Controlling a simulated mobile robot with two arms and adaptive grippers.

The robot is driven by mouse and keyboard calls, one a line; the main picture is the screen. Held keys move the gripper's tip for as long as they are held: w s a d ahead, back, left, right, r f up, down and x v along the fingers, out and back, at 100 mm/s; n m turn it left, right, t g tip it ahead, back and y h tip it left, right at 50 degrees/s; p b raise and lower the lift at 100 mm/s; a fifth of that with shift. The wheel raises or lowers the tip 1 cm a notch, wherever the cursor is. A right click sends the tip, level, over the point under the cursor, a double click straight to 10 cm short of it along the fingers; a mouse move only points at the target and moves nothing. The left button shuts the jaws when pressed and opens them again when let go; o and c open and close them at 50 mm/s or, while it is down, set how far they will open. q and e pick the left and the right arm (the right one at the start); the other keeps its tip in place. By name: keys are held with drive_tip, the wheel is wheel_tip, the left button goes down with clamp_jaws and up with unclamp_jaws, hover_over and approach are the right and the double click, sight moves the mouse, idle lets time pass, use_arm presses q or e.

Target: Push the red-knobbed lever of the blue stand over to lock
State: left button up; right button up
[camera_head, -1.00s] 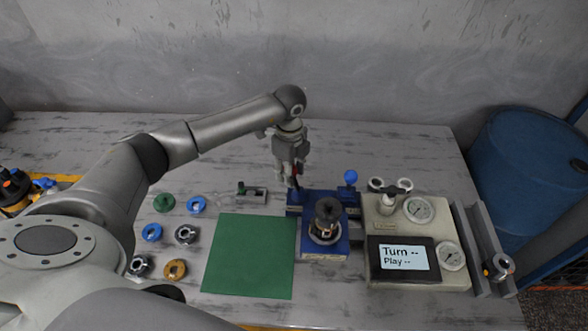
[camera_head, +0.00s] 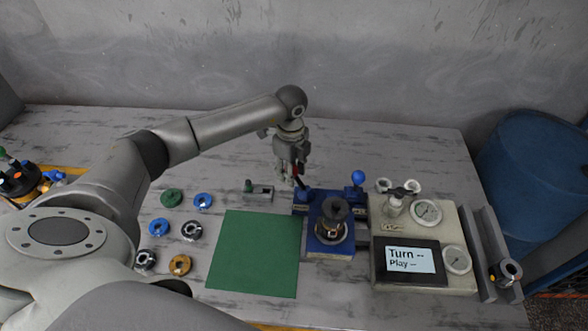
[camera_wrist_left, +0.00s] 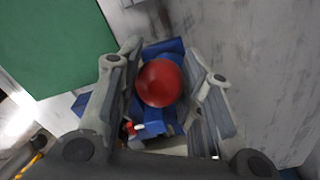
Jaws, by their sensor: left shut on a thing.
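The blue stand (camera_head: 327,242) sits on the table right of the green mat, with a dark cylindrical part upright on it. My left gripper (camera_head: 290,178) points down at the stand's back left corner. In the left wrist view the red knob (camera_wrist_left: 160,83) lies between the two fingers of the left gripper (camera_wrist_left: 160,95), with blue parts of the stand below it. The gripper is closed around the knob. In the head view the fingers mostly hide the knob and lever. A blue knob (camera_head: 358,177) stands at the stand's back right. My right gripper is not in view.
A green mat (camera_head: 255,255) lies left of the stand. Several coloured rings, such as an orange one (camera_head: 180,265), lie farther left. A small grey fixture (camera_head: 258,191) is behind the mat. A gauge box (camera_head: 425,275) with a screen stands to the right.

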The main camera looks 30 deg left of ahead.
use_arm(q)
drive_tip(key=shift+s+a+f, duration=0.1)
drive_tip(key=shift+a+f, duration=0.05)
drive_tip(key=shift+a, duration=0.05)
drive_tip(key=shift+s+a+f, duration=0.2)
drive_tip(key=shift+a+f, duration=0.05)
drive_tip(key=shift+a, duration=0.2)
idle(0.6)
drive_tip(key=o, duration=0.7)
drive_tip(key=shift+r, duration=0.1)
drive_tip(key=shift+r, duration=0.15)
drive_tip(key=shift+r+p, duration=2.15)
drive_tip(key=shift+r, duration=0.65)
